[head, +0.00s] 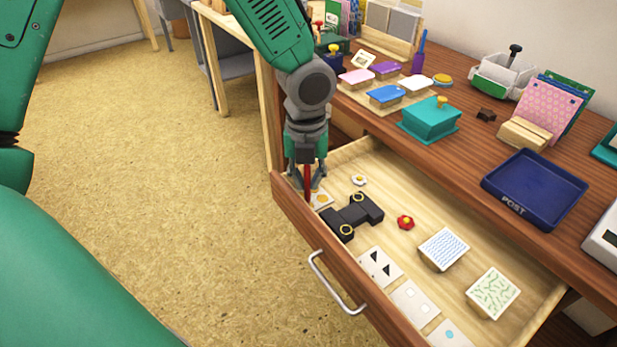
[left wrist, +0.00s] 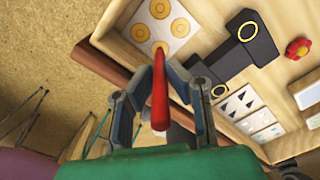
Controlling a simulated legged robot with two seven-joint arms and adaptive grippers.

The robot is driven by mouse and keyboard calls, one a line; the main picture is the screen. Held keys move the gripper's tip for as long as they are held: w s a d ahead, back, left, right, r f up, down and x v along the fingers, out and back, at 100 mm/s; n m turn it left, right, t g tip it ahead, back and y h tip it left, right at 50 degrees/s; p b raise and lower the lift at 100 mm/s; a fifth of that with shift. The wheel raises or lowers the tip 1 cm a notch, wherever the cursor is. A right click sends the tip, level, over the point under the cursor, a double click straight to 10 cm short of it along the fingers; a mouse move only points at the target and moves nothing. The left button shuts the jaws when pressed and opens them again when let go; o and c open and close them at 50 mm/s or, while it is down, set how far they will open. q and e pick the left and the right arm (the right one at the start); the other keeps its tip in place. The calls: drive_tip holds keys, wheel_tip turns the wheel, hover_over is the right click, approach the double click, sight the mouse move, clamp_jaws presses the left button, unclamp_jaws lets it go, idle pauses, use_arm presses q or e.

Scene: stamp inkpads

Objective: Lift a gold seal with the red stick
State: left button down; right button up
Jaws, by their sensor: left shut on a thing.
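My left gripper (head: 306,178) is shut on the red stick (head: 307,181), above the left end of the open drawer. In the left wrist view the stick (left wrist: 159,92) runs between the two fingers (left wrist: 160,98), pointing at a white card (left wrist: 147,15) with several round gold seals (left wrist: 180,27). The stick's far tip overlaps the seal nearest the gripper (left wrist: 160,47); I cannot tell whether it touches. In the head view the card (head: 322,199) is partly hidden behind the gripper, with one gold seal (head: 321,197) showing. My right gripper is not in view.
Beside the card lies a black holder (head: 352,214) with gold rings. A red flower-shaped piece (head: 405,222), patterned blocks (head: 443,248) and white cards (head: 380,266) lie farther right. The drawer's front wall (head: 300,222) is close to the gripper. Inkpads (head: 386,95) stand on the desk above.

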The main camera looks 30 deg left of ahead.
use_arm(q)
drive_tip(key=shift+p, duration=0.4)
idle(1.4)
wheel_tip(320, 180, up, 7)
drive_tip(key=p, duration=0.8)
drive_tip(key=shift+p, duration=0.4)
idle(0.3)
